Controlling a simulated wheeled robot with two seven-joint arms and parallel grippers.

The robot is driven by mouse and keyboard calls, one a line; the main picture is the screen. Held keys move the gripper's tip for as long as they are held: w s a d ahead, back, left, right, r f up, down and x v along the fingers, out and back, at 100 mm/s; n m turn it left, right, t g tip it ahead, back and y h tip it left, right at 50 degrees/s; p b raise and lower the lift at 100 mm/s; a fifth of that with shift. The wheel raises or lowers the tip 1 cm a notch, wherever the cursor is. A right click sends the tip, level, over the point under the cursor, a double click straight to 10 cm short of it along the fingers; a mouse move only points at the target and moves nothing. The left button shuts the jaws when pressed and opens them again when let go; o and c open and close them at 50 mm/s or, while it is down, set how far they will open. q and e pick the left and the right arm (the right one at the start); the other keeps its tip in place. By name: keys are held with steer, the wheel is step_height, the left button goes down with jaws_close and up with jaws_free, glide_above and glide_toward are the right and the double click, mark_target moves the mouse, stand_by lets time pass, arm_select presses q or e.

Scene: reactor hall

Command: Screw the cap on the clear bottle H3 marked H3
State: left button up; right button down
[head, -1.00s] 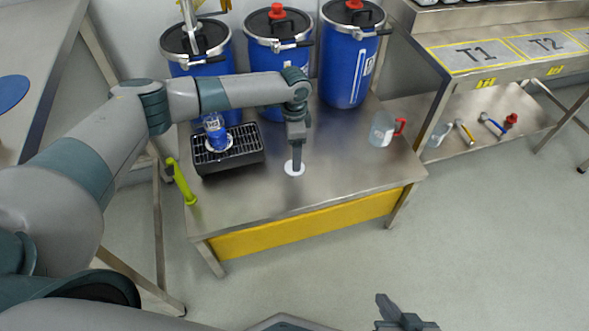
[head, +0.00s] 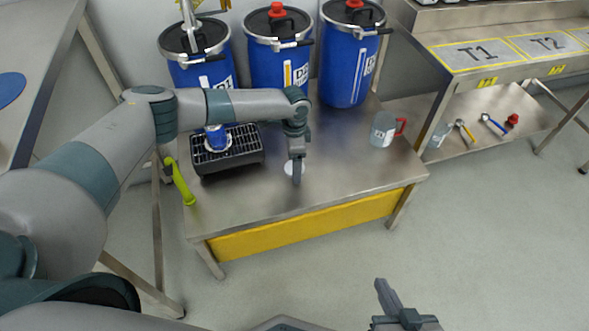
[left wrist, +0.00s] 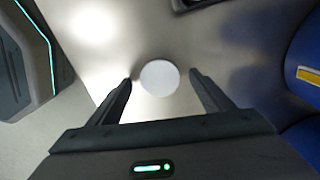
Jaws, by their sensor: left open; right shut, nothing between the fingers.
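The bottle with blue contents (head: 216,138) stands on the black grated tray (head: 208,173) at the table's left. My left arm covers its upper part and label, so its top is hidden. A flat white round disc (head: 289,169) lies on the steel table; I cannot tell whether it is the cap or a marker. My left gripper (head: 297,181) is open and points down beside the disc. In the left wrist view the disc (left wrist: 159,77) appears between the open fingertips (left wrist: 160,79), with nothing held. My right gripper (head: 384,298) is shut and empty, away in the front.
Blue drums (head: 279,55) stand along the table's back. A lime-green handled tool (head: 180,181) is at the left edge. A clear jug with red handle (head: 383,131) stands at the right. The table's front right (head: 350,180) is clear. A bench with marked places (head: 478,55) is beyond.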

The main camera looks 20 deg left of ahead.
arm_select(q)
steer(key=shift+f, duration=0.35)
arm_select(e)
steer(key=shift+w+a+r, duration=0.1)
steer(key=shift+w+r, duration=0.05)
steer(key=shift+r, duration=0.05)
arm_select(q)
steer(key=shift+c, duration=0.4)
steer(key=c, duration=1.1)
steer(key=shift+r, duration=0.1)
